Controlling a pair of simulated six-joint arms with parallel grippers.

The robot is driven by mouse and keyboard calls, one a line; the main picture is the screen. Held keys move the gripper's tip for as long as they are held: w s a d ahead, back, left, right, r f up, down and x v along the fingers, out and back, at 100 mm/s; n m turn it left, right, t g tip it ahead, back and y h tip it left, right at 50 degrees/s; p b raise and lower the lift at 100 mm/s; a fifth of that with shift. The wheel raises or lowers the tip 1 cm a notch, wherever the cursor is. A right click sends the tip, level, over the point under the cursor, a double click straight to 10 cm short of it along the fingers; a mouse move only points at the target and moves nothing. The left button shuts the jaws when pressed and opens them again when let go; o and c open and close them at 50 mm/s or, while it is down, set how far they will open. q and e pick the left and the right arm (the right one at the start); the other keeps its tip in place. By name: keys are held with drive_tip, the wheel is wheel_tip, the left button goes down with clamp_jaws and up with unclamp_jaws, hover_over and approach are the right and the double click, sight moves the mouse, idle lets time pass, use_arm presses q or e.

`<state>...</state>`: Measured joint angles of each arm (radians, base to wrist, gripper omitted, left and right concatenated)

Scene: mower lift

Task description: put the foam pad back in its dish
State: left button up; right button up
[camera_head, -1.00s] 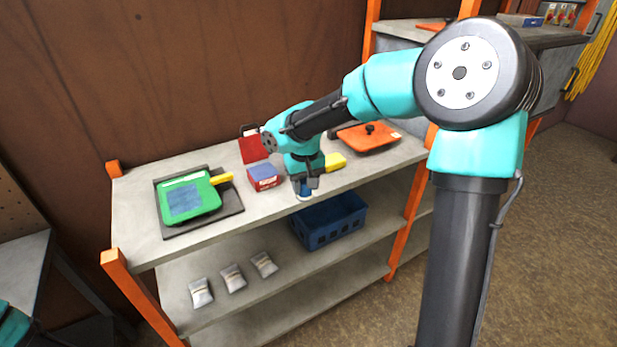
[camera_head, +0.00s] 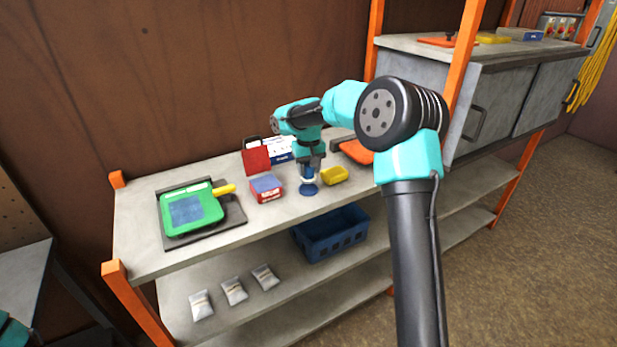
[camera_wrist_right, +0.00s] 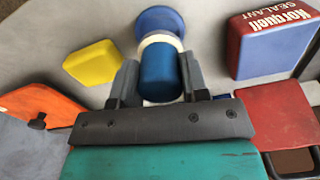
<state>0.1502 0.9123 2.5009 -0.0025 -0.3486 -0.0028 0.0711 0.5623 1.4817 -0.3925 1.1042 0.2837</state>
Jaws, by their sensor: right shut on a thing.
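The foam pad is a blue cylinder with a pale band at its lower end; it shows in the right wrist view (camera_wrist_right: 160,72) and in the head view (camera_head: 307,172). My right gripper (camera_head: 309,168) is shut on its blue body, pointing down over the upper shelf. The dish looks like the round blue thing (camera_head: 309,190) on that shelf, just below the pad; it also shows beyond the pale band in the right wrist view (camera_wrist_right: 160,19). Whether the pad touches the dish, I cannot tell. My left gripper is out of view.
A red-and-blue sealant box (camera_head: 267,188) stands left of the dish and a yellow block (camera_head: 334,176) close right. A green tool (camera_head: 190,208) lies on a dark mat at left. A blue crate (camera_head: 331,231) and several pouches (camera_head: 233,290) are on the lower shelf.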

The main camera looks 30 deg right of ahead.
sight(308, 177)
drive_tip(key=shift+w, duration=0.15)
drive_tip(key=shift+f, duration=1.75)
drive_tip(key=shift+f, duration=0.1)
drive_tip(key=o, duration=0.9)
wheel_tip(308, 177, up, 12)
drive_tip(key=shift+r, duration=0.15)
